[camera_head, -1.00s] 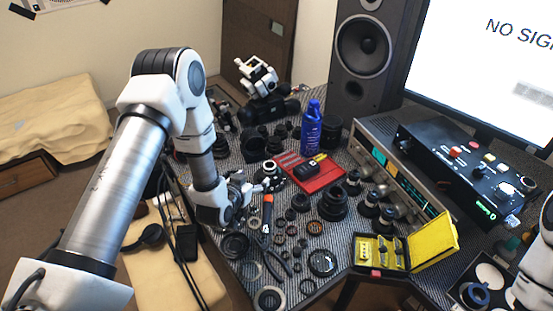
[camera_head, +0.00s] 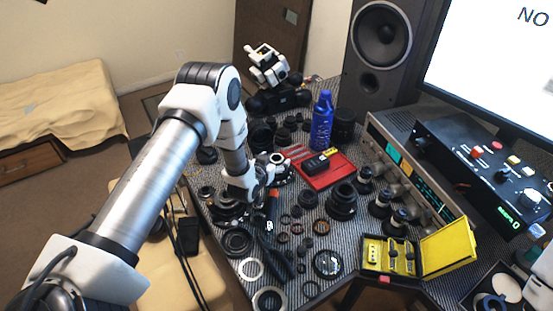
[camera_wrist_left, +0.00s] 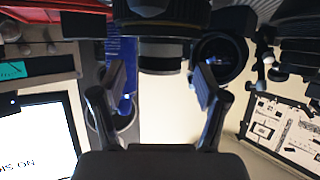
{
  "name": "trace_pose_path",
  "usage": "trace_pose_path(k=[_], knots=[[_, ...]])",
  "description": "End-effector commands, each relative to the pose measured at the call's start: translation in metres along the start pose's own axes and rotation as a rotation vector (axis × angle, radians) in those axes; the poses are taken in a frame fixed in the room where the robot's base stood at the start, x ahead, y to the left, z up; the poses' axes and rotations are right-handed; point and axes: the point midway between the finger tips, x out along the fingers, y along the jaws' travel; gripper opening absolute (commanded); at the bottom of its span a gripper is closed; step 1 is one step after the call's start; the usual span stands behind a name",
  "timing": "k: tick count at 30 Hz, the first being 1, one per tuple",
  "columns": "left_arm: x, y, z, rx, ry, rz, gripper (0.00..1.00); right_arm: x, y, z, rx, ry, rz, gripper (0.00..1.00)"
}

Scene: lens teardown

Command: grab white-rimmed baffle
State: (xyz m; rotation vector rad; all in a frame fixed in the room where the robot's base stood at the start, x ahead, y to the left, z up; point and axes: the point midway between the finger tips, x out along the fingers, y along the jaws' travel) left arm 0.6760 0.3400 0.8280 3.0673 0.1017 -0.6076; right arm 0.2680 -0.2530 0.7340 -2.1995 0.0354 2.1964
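My left gripper (camera_head: 265,181) is low over the crowded mat, among the small lens parts left of the red tray. In the left wrist view my left gripper (camera_wrist_left: 160,95) is open, its two fingers wide apart with nothing between the pads. A dark cylindrical part (camera_wrist_left: 161,52) shows beyond the fingers there. A pale flat ring (camera_head: 250,269) and a dark round part with a pale rim (camera_head: 268,300) lie near the mat's front edge. A small pale-rimmed part (camera_head: 277,158) stands just beyond the gripper. I cannot tell which is the white-rimmed baffle. My right gripper is out of view.
A red tray (camera_head: 325,175), a blue bottle (camera_head: 321,125) and a black lens barrel (camera_head: 342,202) stand right of the gripper. An open yellow case (camera_head: 448,249) is at the front right. Several rings and tools crowd the mat, with little free room.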

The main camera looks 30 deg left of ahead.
Motion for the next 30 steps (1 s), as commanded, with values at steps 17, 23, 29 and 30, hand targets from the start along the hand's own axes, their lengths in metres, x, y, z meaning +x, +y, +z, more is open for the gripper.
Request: trace_pose_path(k=[17, 23, 29, 30], knots=[[-0.001, 0.0, -0.001, 0.0, -0.001, 0.0, 0.3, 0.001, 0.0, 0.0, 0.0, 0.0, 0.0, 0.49], [-0.006, 0.0, -0.015, -0.001, 0.0, 0.0, 0.3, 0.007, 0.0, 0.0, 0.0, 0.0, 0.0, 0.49], [-0.024, 0.008, -0.026, 0.001, -0.005, 0.004, 0.3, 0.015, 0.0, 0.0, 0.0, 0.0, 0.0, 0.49], [-0.031, 0.012, -0.024, 0.0, -0.005, 0.003, 0.3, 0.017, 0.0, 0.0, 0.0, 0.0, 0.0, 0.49]])
